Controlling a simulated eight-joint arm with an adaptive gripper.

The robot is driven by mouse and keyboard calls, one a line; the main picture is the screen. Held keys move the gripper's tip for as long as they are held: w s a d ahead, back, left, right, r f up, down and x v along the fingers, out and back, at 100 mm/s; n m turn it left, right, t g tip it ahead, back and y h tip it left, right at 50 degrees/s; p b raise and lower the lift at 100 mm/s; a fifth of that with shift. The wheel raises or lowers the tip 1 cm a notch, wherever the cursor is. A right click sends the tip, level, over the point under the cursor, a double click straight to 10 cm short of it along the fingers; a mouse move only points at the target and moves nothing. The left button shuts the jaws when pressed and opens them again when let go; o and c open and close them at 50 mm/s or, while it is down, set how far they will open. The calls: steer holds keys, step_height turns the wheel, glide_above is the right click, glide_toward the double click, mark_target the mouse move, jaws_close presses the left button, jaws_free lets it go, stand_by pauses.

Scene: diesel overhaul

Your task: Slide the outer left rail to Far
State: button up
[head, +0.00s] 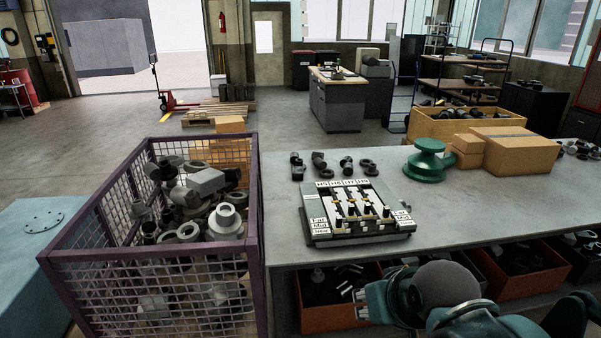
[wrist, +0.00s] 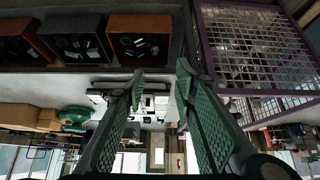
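A slider panel (head: 357,212) lies on the grey workbench (head: 480,200). Its far edge carries labels that seem to read H5 to H8, and Far, Mid and Near labels (head: 319,226) run down its left and right sides. Several rails with dark knobs run across it. The outer left rail (head: 337,212) has a dark knob that seems to be near its front end; its exact stop is too small to tell. In the wrist view, which is upside down, my gripper (wrist: 159,76) is open and empty, pointing toward the panel (wrist: 150,102) from a distance.
Dark pipe fittings (head: 320,163) lie behind the panel. A green flanged part (head: 428,161) and cardboard boxes (head: 515,150) stand to its right. A purple mesh crate (head: 252,190) full of parts stands left of the bench. Orange bins (head: 338,316) sit beneath.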

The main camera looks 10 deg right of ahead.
steer(key=shift+r, duration=0.1)
steer(key=w+r+g+p, duration=0.25)
steer(key=w+r, duration=0.45)
steer(key=w, duration=0.5)
steer(key=g+p, duration=0.5)
steer(key=p, duration=0.2)
glide_above(339, 217)
steer(key=shift+t, duration=0.25)
steer(key=f, duration=1.3)
steer(key=shift+s, duration=0.25)
steer(key=shift+w+f, duration=0.3)
steer(key=shift+f, duration=0.2)
steer(key=shift+f, duration=0.1)
